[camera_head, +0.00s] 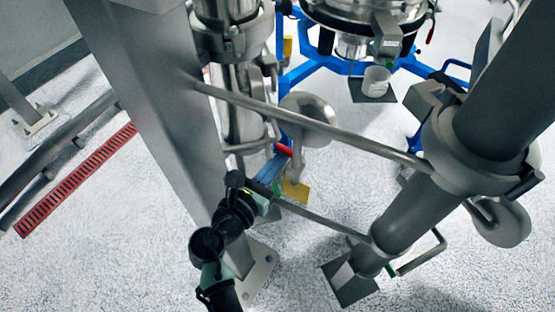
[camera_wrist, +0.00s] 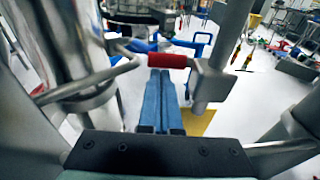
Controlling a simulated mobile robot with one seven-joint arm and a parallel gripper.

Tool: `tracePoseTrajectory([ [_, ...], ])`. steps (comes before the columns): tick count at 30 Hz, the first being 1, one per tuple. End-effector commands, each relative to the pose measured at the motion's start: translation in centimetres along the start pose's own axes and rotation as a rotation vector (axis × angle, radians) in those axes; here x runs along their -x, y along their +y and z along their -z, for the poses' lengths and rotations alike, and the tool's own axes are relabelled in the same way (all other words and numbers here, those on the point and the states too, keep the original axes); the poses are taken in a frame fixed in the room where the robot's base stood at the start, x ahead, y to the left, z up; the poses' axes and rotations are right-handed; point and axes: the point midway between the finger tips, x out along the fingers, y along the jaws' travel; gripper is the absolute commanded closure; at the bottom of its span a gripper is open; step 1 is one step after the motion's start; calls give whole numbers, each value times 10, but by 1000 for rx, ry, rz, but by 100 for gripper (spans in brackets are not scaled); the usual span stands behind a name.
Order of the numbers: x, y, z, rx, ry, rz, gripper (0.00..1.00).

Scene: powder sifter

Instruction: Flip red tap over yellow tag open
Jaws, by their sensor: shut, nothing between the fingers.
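The red tap handle (camera_head: 283,150) is a short red grip beside the steel pipework, above a yellow tag (camera_head: 296,191). My gripper (camera_head: 282,158) has long blue fingers pressed together and empty. In the wrist view my gripper (camera_wrist: 161,73) points straight at the red handle. The tips are close to it or touching; I cannot tell which.
A steel column (camera_head: 150,110) stands left of my arm. A diagonal bar (camera_head: 320,130) crosses above the handle, and a thick pipe (camera_head: 410,210) stands right. A blue frame (camera_head: 330,66) and a white cup (camera_head: 376,81) are behind. Open speckled floor lies in front.

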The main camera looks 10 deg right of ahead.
Motion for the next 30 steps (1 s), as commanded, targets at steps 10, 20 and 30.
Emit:
tracePoseTrajectory([
  [10, 1, 1, -3, -61, 0, -9, 100],
  [20, 1, 2, -6, -119, 0, -17, 100],
  [30, 2, 3, -12, -235, -1, -34, 100],
])
